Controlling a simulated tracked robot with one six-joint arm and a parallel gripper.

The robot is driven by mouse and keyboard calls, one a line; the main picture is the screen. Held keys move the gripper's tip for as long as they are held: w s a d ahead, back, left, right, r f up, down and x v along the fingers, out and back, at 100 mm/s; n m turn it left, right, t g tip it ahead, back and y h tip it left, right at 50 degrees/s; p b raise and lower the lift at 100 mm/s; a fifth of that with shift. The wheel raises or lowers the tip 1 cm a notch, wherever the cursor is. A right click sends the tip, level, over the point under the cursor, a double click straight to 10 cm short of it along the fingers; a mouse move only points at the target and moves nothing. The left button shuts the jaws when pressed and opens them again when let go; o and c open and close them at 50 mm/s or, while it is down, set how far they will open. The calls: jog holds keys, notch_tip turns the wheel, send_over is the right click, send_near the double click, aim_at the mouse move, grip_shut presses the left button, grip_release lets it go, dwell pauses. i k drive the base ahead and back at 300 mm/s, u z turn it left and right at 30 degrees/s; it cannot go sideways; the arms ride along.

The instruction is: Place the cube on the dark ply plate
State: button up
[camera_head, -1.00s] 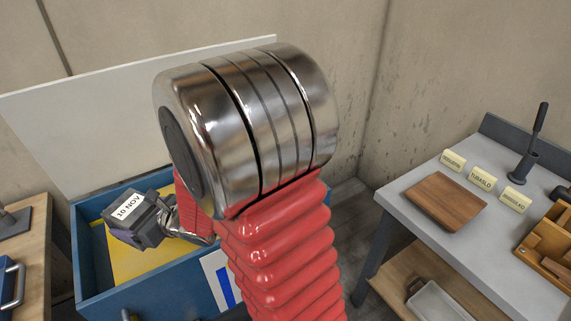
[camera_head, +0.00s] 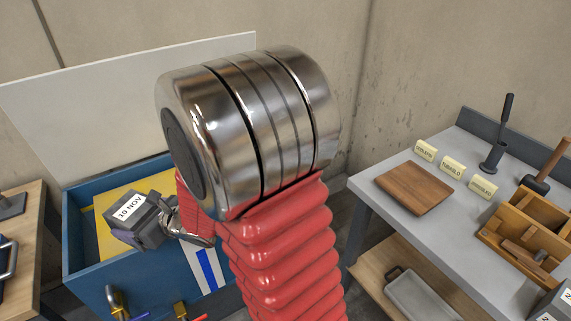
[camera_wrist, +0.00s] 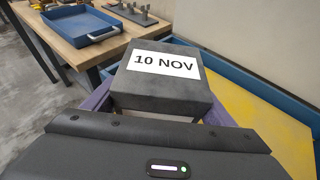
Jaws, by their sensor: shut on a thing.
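The cube (camera_head: 140,218) is dark grey with a white label reading 10 NOV. It also shows close up in the wrist view (camera_wrist: 163,84). My gripper (camera_wrist: 160,103) is shut on the cube, with purple fingers at its sides. In the head view my gripper (camera_head: 167,222) is partly hidden by my arm, and the cube is tilted above the blue bin. The dark ply plate (camera_head: 414,188) is a brown wooden square lying flat and bare on the grey bench at the right, well apart from the cube.
The blue bin (camera_head: 90,277) has a yellow floor and a pale board behind it. On the grey bench (camera_head: 390,228) stand yellow name cards (camera_head: 452,167), a tamper (camera_head: 493,155) and a wooden tool caddy (camera_head: 520,240). A wooden table (camera_wrist: 72,35) holds a blue tray (camera_wrist: 80,30).

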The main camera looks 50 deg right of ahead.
aim_at(415, 184)
jog(key=k, duration=0.9)
jog(key=u, duration=0.55)
jog(key=i, duration=0.1)
jog(key=z, duration=1.8)
